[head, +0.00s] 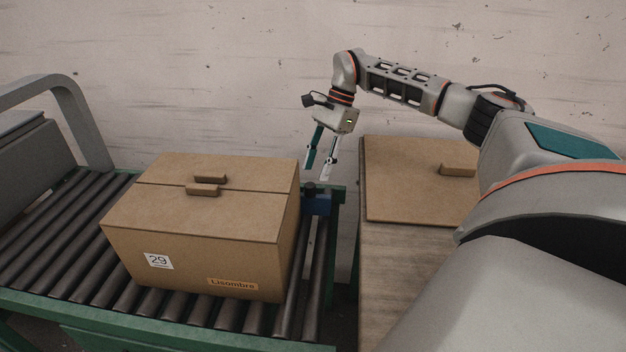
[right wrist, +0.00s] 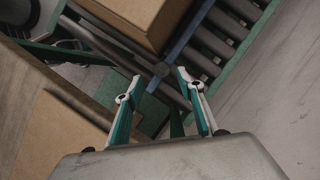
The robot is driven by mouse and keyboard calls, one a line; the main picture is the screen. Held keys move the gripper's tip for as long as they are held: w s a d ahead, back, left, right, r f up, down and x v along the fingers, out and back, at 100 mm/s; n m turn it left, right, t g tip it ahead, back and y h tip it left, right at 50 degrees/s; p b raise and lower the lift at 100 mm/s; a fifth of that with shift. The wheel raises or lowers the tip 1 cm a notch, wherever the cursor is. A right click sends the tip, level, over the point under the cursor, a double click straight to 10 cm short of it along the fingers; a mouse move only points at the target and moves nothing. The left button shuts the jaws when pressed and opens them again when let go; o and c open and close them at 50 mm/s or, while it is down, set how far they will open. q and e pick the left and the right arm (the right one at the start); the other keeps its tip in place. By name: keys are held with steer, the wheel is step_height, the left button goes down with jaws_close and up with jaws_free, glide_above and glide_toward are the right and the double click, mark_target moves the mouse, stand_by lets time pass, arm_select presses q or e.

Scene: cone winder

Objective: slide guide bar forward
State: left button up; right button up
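The guide bar is blue (head: 317,205) and mostly hidden behind the cardboard box in the head view, where its end shows at the box's far right corner. A dark knob (head: 309,189) stands on that end. In the right wrist view the blue bar (right wrist: 188,38) runs along the box's side, with the round dark knob (right wrist: 161,69) at its near end. My right gripper (head: 317,173) points down just above the knob. In the right wrist view its open fingertips (right wrist: 160,75) appear on either side of the knob; I cannot tell whether they touch it. My left gripper is not in view.
The closed cardboard box (head: 200,227), labelled 29, sits on the roller conveyor (head: 75,232) with a green frame. A grey arch (head: 72,105) spans the conveyor at left. Another cardboard box (head: 405,175) lies on a wooden table (head: 400,262) at right, across a gap.

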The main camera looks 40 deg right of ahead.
steer(key=v, duration=0.6)
steer(key=shift+r, duration=0.2)
steer(key=shift+r, duration=0.1)
